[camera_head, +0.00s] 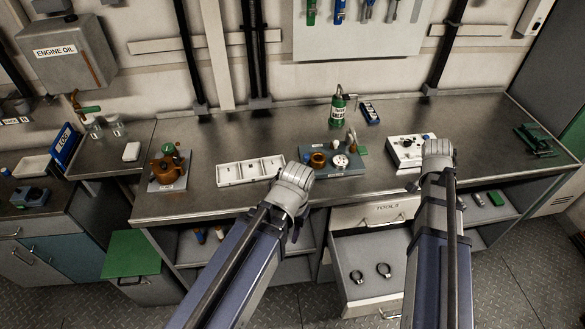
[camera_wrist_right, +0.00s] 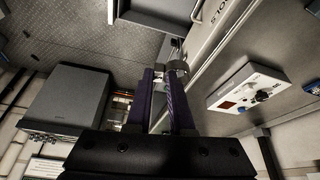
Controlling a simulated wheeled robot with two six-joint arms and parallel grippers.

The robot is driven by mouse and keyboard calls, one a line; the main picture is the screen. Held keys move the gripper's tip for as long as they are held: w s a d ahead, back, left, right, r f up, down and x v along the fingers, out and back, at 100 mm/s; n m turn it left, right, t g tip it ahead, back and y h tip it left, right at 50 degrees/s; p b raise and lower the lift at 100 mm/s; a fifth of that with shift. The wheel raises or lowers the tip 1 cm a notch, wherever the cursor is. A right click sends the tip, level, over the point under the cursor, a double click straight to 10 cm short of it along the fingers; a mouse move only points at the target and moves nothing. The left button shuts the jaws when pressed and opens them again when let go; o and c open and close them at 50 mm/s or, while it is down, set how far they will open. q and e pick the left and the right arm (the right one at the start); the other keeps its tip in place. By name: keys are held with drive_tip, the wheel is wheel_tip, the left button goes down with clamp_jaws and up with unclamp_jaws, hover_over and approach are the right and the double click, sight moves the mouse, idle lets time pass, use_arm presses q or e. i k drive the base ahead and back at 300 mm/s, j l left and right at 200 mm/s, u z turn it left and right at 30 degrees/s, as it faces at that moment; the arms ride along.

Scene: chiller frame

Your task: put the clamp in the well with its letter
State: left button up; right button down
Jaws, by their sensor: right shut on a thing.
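The white tray with several wells (camera_head: 222,174) lies on the bench left of centre; any letters on it are too small to read. Two dark ring clamps (camera_head: 356,276) lie apart in the open drawer (camera_head: 345,248). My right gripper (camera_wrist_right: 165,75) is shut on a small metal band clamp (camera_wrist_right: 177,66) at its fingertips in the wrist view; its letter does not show. In the head view, my right wrist (camera_head: 437,155) covers that clamp, over the bench's right part.
A white box with a knob (camera_head: 405,150) stands beside my right wrist. A grey plate with parts (camera_head: 340,165) is between the arms. A brown pump (camera_head: 168,168) stands left of the tray. The bench behind the tray is clear.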

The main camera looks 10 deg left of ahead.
sight(229, 176)
drive_tip(key=k+u, duration=0.3)
drive_tip(key=u, duration=0.2)
drive_tip(key=k+j+u, duration=0.25)
drive_tip(key=u, duration=0.25)
drive_tip(key=k, duration=0.05)
